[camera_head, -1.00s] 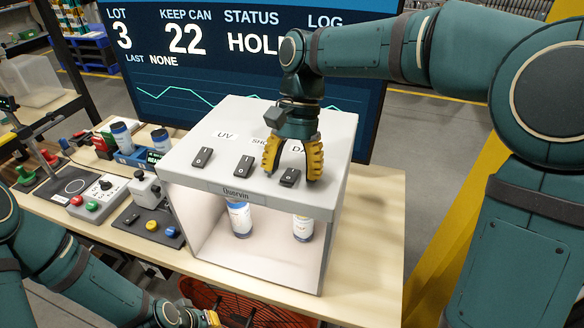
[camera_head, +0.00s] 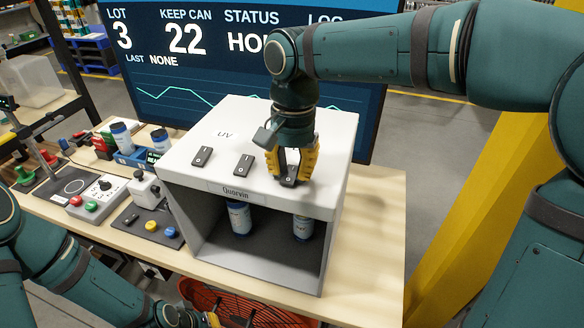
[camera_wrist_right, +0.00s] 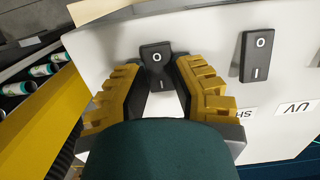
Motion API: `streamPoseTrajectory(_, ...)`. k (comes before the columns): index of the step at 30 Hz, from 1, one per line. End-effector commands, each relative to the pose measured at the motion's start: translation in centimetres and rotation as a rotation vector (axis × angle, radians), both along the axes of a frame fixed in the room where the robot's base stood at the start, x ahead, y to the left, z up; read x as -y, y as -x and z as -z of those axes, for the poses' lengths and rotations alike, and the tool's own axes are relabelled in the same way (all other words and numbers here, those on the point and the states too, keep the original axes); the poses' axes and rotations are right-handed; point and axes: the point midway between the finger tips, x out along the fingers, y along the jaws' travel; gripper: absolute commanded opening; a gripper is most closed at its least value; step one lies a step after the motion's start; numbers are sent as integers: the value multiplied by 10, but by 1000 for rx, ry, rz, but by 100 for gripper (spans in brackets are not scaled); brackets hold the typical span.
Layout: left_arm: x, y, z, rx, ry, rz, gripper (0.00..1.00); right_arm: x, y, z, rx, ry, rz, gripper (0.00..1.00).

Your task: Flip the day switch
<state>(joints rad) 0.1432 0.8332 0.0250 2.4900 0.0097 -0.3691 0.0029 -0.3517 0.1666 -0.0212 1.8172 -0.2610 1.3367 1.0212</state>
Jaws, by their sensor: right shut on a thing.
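The day switch (camera_head: 289,181) is the rightmost of three dark rocker switches on top of the white light box (camera_head: 180,160); its label is hidden behind my gripper. My right gripper (camera_head: 291,176) points down at it, with yellow fingers closed in on both sides of the switch. In the right wrist view the switch (camera_wrist_right: 157,65) shows between the fingertips (camera_wrist_right: 158,75). The box interior is dark. My left gripper (camera_head: 195,318) is low at the bottom edge, partly cut off; its jaws are unclear.
Two other switches (camera_head: 243,165) (camera_head: 202,157) stand left of the day switch. Two blue-and-white cans (camera_head: 239,218) (camera_head: 303,226) stand inside the box. A button panel (camera_head: 98,195) lies left of it. A large status screen (camera_head: 200,60) stands behind. A red basket (camera_head: 260,312) is below.

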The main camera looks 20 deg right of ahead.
Motion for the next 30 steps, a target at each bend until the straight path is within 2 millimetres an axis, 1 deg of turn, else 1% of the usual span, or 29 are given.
streamPoseTrajectory(1,0,0,7,0,-1,0,0,-1,3,4,35,28,-5,0)
streamPoseTrajectory(5,0,0,15,-1,-3,-1,0,-2,3,4,106,77,-3,0)
streamPoseTrajectory(16,1,0,15,-1,-3,0,0,-1,3,2,131,95,0,0)
streamPoseTrajectory(17,1,0,15,-1,-3,0,0,-1,3,2,131,95,0,31)
streamPoseTrajectory(18,1,0,15,-1,-3,0,0,-1,3,2,131,95,0,45)
streamPoseTrajectory(19,1,0,15,-1,-3,0,0,-1,3,2,131,95,0,56)
streamPoseTrajectory(20,1,0,15,-1,-3,0,0,-1,3,2,131,95,0,57)
streamPoseTrajectory(30,1,0,15,0,-3,1,0,-2,2,-2,135,93,0,57)
